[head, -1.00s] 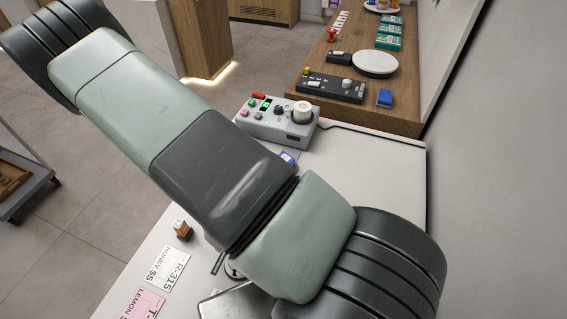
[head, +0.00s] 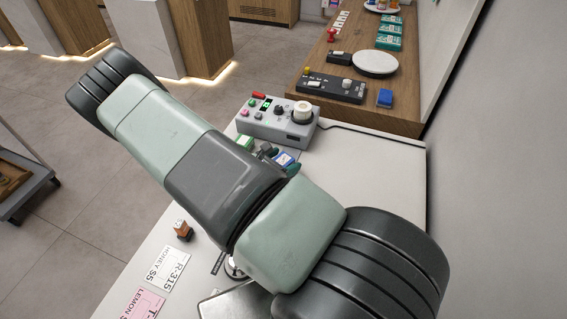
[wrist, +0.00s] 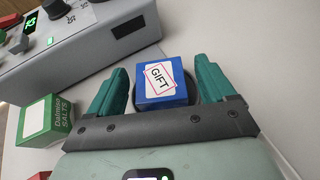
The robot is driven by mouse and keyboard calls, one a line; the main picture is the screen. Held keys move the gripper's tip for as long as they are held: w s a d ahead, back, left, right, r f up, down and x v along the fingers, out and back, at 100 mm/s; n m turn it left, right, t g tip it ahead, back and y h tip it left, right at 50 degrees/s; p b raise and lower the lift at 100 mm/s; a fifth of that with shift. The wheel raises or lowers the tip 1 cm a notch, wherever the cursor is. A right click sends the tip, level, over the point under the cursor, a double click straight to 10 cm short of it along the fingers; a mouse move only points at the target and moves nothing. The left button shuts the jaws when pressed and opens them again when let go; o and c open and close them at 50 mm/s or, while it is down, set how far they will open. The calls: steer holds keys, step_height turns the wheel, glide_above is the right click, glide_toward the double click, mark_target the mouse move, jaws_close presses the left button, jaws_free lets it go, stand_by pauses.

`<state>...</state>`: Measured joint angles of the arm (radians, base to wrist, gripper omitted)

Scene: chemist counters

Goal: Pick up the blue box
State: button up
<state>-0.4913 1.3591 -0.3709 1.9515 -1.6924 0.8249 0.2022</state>
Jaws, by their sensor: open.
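The blue box (wrist: 160,82) stands on the white counter in the wrist view, with a white, red-edged label reading GIFT. My gripper (wrist: 164,66) is open, with one teal finger on each side of the box. I cannot tell whether either finger touches it. A dark round shape shows behind the box. In the head view the blue box (head: 284,159) is partly hidden by my arm and gripper.
A green Dalmiko salts box (wrist: 48,120) stands left of my gripper. The grey control box (head: 276,122) is close behind. A blue object (head: 385,97) lies on the wooden counter (head: 405,112). The white counter (head: 385,165) is clear to the right.

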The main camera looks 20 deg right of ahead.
steer(key=shift+w+d+f, duration=0.1)
steer(key=shift+d+f, duration=0.05)
steer(key=shift+d, duration=0.05)
steer(key=c, duration=1.2)
